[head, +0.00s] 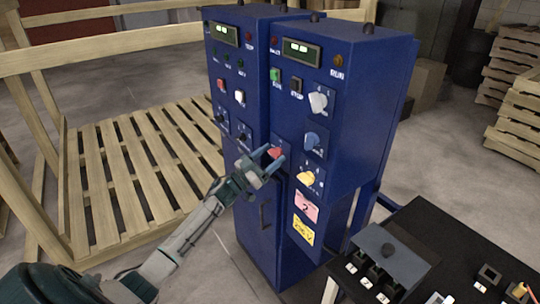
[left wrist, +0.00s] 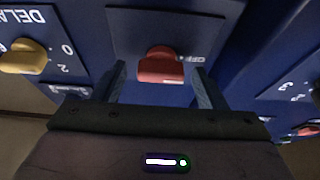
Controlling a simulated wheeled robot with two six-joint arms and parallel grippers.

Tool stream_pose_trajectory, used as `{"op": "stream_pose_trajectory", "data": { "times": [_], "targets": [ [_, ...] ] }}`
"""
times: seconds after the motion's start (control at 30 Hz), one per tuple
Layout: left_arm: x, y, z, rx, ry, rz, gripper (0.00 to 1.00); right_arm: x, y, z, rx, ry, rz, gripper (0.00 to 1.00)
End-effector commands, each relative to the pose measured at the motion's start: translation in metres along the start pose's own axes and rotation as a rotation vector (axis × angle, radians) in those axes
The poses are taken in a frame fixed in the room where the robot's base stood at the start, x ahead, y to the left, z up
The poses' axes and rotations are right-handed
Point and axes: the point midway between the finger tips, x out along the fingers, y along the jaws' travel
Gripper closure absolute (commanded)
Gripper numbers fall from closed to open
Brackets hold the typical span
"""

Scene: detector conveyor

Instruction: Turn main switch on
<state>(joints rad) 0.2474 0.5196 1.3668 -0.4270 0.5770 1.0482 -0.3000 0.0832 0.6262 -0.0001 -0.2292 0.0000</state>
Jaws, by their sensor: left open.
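The main switch looks to be the red knob (head: 275,153) on the blue cabinet (head: 345,110). In the left wrist view the red knob (left wrist: 161,66) sits on a dark plate with the label OFF to its right. My left gripper (head: 267,163) is open in front of the knob. In the left wrist view its two fingers (left wrist: 161,85) stand on either side of the knob's lower part, with gaps visible. I cannot tell whether they touch it. My right gripper is not in view.
A yellow DELAY knob (left wrist: 24,57) is left of the red knob in the wrist view. White (head: 318,102) and blue (head: 312,140) knobs are on the right panel. A black table (head: 450,240) stands at the lower right. A wooden pallet (head: 140,175) lies left.

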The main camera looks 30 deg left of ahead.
Motion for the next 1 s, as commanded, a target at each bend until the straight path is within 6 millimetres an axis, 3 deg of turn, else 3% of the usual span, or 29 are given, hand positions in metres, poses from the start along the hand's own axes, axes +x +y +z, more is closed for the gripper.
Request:
{"op": "stream_pose_trajectory", "data": {
  "times": [0.13,0.37,0.73,1.0],
  "targets": [
    [0.000,0.000,0.000,0.000,0.000,0.000,0.35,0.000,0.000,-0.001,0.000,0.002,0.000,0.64],
    [0.000,0.000,0.000,0.000,0.000,0.000,0.79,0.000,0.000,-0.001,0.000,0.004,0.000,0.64],
    [-0.001,-0.001,0.001,0.052,0.000,0.021,0.79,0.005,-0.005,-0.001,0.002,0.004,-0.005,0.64],
    [-0.001,-0.002,0.002,0.219,0.000,0.091,0.79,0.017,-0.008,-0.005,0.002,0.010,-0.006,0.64]
  ]
}}
